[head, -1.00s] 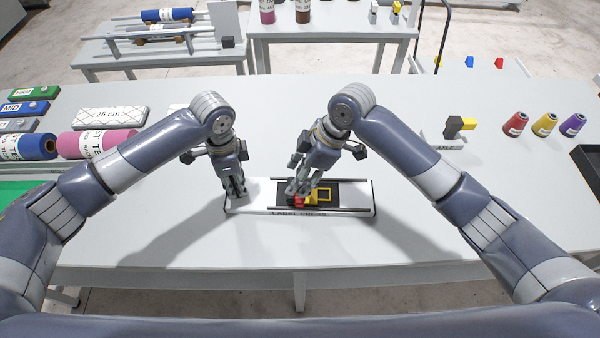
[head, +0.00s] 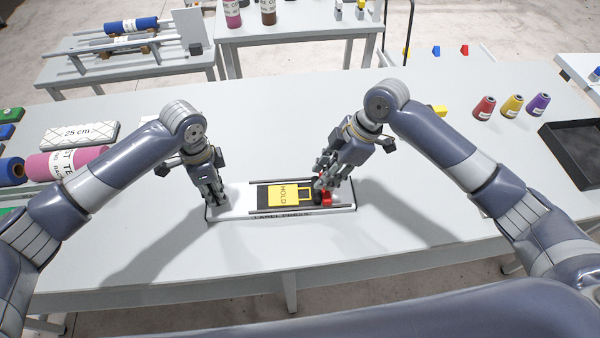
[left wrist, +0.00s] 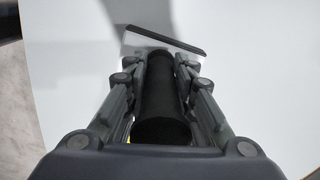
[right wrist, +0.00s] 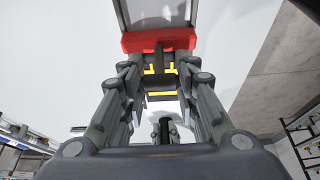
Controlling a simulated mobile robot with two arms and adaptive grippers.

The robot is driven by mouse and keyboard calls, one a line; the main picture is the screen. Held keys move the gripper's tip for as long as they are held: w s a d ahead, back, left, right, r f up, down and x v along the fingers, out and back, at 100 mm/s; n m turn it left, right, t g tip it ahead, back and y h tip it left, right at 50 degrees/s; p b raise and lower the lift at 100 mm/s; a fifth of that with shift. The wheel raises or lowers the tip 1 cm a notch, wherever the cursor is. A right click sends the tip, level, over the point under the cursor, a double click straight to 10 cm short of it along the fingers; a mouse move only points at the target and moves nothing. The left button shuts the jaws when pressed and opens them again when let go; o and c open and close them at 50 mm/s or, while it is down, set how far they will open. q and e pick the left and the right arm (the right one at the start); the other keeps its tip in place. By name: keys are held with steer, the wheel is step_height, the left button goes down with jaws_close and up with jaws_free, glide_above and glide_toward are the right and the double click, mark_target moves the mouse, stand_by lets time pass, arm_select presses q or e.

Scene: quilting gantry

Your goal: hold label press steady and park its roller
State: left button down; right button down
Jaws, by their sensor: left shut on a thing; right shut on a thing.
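The label press (head: 236,212) is a long pale base with two dark rails, lying flat on the table. A dark pad between the rails bears a yellow panel marked HOLD (head: 283,195). My left gripper (head: 214,200) is at the press's left end, shut on a black upright grip (left wrist: 162,100). My right gripper (head: 322,187) is shut on the roller's dark handle over the right end of the rails. The roller's red part (head: 326,199) shows below the fingers, and as a red bar (right wrist: 160,40) in the right wrist view. The roller itself is mostly hidden.
A white block marked 25 cm (head: 78,135) and a pink roll (head: 65,163) lie to the left. Several thread cones (head: 512,105) stand at the back right beside a black tray (head: 585,150). The table around the press is clear.

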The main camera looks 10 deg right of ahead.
arm_select(q)
steer(key=shift+s+a+f, duration=0.2)
steer(key=shift+f, duration=0.2)
arm_select(e)
steer(key=shift+s+d+f, duration=0.1)
steer(key=shift+s+d, duration=0.05)
steer(key=shift+d, duration=1.95)
steer(key=c, duration=1.2)
jaws_free()
steer(key=shift+d, duration=0.1)
arm_select(q)
steer(key=shift+d, duration=0.1)
arm_select(e)
steer(key=v, duration=1.2)
steer(key=shift+s, duration=0.15)
